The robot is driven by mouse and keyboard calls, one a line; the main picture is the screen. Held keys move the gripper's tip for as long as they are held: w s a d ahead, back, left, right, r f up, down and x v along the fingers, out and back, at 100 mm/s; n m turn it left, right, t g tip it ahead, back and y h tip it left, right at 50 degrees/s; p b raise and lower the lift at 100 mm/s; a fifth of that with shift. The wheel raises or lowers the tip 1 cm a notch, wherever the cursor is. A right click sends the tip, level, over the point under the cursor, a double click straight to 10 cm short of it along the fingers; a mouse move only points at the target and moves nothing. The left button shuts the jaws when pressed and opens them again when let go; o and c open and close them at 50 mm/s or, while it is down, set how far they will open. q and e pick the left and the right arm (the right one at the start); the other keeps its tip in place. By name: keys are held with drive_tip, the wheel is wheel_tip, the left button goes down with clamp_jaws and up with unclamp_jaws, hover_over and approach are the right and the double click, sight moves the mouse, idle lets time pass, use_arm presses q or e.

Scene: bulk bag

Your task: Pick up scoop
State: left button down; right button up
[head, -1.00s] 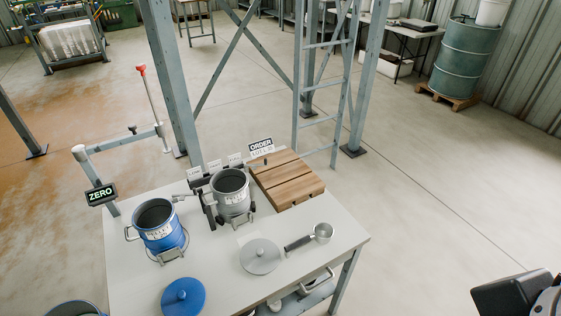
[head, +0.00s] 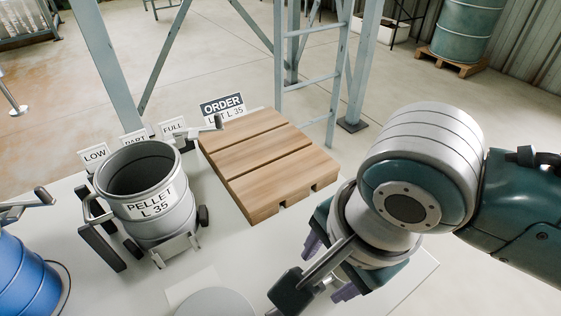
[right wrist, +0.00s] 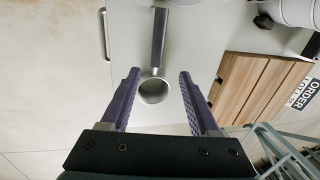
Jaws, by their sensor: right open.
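The scoop shows in the right wrist view, with its round metal cup (right wrist: 153,91) between my two fingers and its dark grey handle pointing away toward the top. My right gripper (right wrist: 159,73) is open with a purple finger on each side of the cup. It looks to be above the scoop and not gripping it; the exact height gap is hard to tell. In the head view my right gripper (head: 328,270) hangs over the front right of the white table and largely hides the scoop. My left gripper is out of view.
A grey pail marked PELLET L 35 (head: 150,195) stands left of a slatted wooden platform (head: 266,160). A blue pail (head: 25,275) is at the left edge. A grey lid (head: 212,303) lies near the table front. Small signs stand behind the pail.

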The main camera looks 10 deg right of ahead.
sight(319, 282)
drive_tip(key=f, duration=0.1)
drive_tip(key=f+b, duration=0.1)
drive_tip(key=f, duration=0.2)
drive_tip(key=shift+w+a+f, duration=0.15)
drive_tip(key=shift+w+f, duration=0.1)
drive_tip(key=shift+f, duration=0.15)
drive_tip(key=f+b, duration=0.1)
drive_tip(key=f, duration=0.2)
drive_tip(key=f+b, duration=0.1)
drive_tip(key=f, duration=0.1)
drive_tip(key=shift+w+a+f+b, duration=0.2)
drive_tip(key=shift+w+a+b, duration=0.1)
drive_tip(key=shift+w+a, duration=0.1)
drive_tip(key=c, duration=0.6)
clamp_jaws()
